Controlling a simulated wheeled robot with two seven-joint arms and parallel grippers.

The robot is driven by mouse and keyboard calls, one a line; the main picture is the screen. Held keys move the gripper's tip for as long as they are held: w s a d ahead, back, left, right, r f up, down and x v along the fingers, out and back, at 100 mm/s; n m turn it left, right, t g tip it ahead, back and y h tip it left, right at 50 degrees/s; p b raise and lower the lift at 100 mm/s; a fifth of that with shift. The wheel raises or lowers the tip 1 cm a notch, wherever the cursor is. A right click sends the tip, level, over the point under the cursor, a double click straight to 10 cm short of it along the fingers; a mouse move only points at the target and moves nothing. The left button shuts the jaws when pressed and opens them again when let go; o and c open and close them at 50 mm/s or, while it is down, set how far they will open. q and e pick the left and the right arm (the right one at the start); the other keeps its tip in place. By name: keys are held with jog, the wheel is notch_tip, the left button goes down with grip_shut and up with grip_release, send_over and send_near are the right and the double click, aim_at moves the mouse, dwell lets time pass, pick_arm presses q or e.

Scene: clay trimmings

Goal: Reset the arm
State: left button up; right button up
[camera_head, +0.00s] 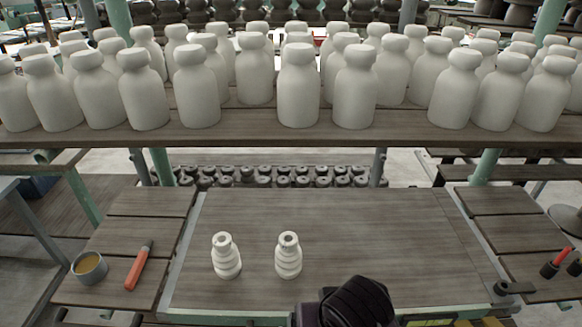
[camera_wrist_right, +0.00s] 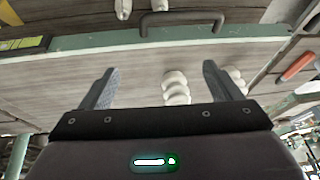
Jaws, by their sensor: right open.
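My right gripper (camera_wrist_right: 160,68) is open and empty in the right wrist view, its two fingers spread apart. A dark part of my own body (camera_head: 355,302) shows at the bottom of the head view, in front of the board. Two white ribbed clay bottles stand upright on the wooden work board (camera_head: 380,240): a left one (camera_head: 226,256) and a right one (camera_head: 288,255). Both also show in the wrist view, the right one (camera_wrist_right: 175,88) between the fingers in the picture and the left one (camera_wrist_right: 236,80) partly behind a finger. No contact shows. My left gripper is not in view.
A shelf (camera_head: 250,126) of many smooth white bottles crosses behind the board. A bowl (camera_head: 89,268) and an orange-handled tool (camera_head: 138,266) lie on the left side table, and red-tipped tools (camera_head: 553,265) on the right. The board's right half is clear.

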jog(key=s+d+f+n+g+h, duration=0.1)
jog(key=s+d+f, duration=0.1)
jog(key=d+f, duration=0.35)
jog(key=s+d+f, duration=0.2)
jog(key=d, duration=0.7)
notch_tip(320, 180, down, 30)
jog(key=s+r+g+b, duration=0.1)
jog(key=s, duration=0.1)
jog(key=s+d+f+g, duration=0.1)
jog(key=s+d+f, duration=0.2)
jog(key=s+f, duration=1.6)
jog(key=shift+s+f+b, duration=0.4)
jog(key=shift+f, duration=0.4)
